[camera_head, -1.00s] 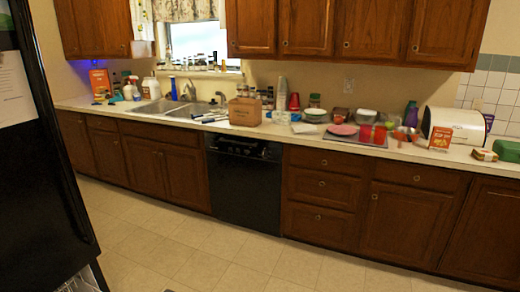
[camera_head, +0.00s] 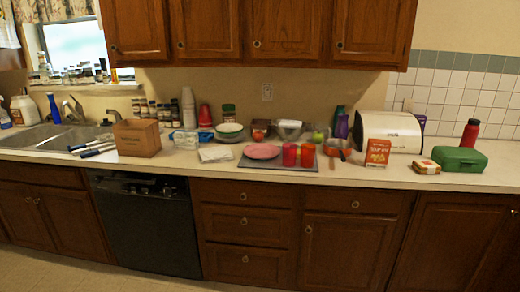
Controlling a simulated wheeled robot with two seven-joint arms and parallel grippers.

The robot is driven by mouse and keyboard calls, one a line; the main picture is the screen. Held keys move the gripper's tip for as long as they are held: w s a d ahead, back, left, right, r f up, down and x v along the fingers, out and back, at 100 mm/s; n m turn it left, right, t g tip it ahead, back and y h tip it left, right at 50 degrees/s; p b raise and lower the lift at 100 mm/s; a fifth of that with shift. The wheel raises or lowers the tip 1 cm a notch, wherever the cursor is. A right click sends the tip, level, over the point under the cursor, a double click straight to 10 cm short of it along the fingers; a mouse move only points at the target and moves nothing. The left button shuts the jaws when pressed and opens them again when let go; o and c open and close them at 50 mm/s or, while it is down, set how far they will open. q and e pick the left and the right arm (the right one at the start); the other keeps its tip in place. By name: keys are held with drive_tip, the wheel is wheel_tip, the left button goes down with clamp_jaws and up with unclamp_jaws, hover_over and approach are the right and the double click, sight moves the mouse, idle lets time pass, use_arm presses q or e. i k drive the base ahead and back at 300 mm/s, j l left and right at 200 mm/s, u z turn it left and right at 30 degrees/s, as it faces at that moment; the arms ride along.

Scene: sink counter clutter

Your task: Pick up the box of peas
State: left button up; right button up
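No box can be read as peas from here; the lettering is too small. An upright orange-red box (camera_head: 378,152) with pale lettering stands on the counter (camera_head: 345,179) in front of a white bread bin. A small red and yellow packet (camera_head: 422,167) lies flat to its right. A blue and white packet (camera_head: 185,139) sits left of the middle, beside a brown cardboard box (camera_head: 137,138). Neither of my grippers is in view.
The bread bin (camera_head: 400,131), green case (camera_head: 460,160) and red bottle (camera_head: 469,134) stand at the right. Red cups (camera_head: 290,155) and a pink plate (camera_head: 262,151) are mid-counter. The sink (camera_head: 38,137) is left. Floor shows at the lower left.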

sight(183, 141)
drive_tip(key=i+u, duration=0.4)
drive_tip(key=i, duration=0.2)
drive_tip(key=i+l+u, duration=0.15)
drive_tip(key=i+u, duration=0.3)
drive_tip(key=i, duration=0.15)
drive_tip(key=i+j+u, duration=0.1)
drive_tip(key=i+u, duration=0.3)
drive_tip(key=i+l+u, duration=0.1)
drive_tip(key=i+u, duration=0.3)
drive_tip(key=i, duration=0.25)
drive_tip(key=i+j+z, duration=0.2)
drive_tip(key=i, duration=0.4)
drive_tip(key=i+z, duration=0.2)
drive_tip(key=i, duration=0.4)
